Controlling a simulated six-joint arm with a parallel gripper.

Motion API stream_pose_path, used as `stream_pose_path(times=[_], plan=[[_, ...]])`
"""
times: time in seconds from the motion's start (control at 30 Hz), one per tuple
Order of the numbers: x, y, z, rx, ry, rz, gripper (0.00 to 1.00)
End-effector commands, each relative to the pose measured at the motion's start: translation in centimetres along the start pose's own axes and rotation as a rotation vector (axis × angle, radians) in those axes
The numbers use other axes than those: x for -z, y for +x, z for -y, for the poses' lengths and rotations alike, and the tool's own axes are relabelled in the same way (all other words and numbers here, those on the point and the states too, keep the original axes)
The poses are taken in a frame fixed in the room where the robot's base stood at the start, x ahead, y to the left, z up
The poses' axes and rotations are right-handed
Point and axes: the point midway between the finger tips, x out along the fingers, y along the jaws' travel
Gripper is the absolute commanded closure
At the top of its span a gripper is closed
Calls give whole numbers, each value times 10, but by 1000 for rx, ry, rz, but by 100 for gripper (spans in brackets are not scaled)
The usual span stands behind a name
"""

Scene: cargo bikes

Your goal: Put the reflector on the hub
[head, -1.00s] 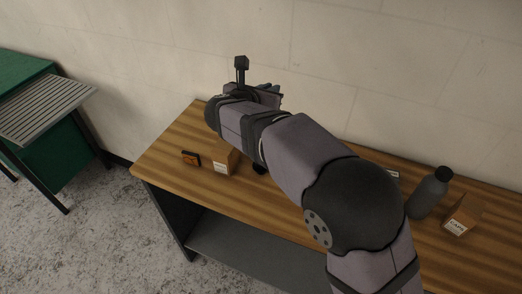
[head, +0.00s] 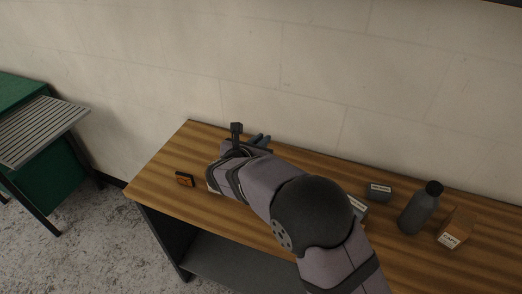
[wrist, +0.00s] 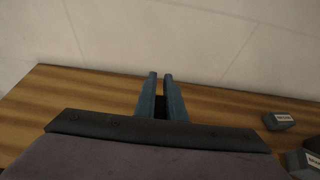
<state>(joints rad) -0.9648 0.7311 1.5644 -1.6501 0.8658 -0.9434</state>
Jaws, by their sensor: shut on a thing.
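My gripper (head: 262,141) is low over the back of the wooden bench, near the wall. In the wrist view its blue fingers (wrist: 160,88) are close together, with a dark thing (wrist: 161,107) between them, mostly hidden. I cannot tell what this thing is. A small orange and black piece (head: 185,180) lies on the bench's left part, apart from my gripper; it may be a reflector, but I cannot be sure. I cannot make out the hub; my arm covers part of the bench.
The bench top (head: 160,190) is bare at its left end. On the right stand a grey bottle (head: 417,210), a cardboard box (head: 457,229) and two small grey labelled boxes, one farther back (head: 379,192) and one partly behind my arm (head: 358,206). A green table (head: 40,160) stands far left.

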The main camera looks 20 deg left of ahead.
Motion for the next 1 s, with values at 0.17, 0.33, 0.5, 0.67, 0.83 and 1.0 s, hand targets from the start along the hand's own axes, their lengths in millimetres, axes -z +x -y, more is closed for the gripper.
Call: stream_pose_path(times=[0.17,0.33,0.5,0.67,0.83,1.0], plan=[[5,2,0,0,0,2,100],[14,6,0,1,-2,-1,100],[32,13,0,1,-3,-1,100],[39,16,0,0,0,1,100],[39,16,0,0,1,1,100],[42,18,0,0,1,1,100]])
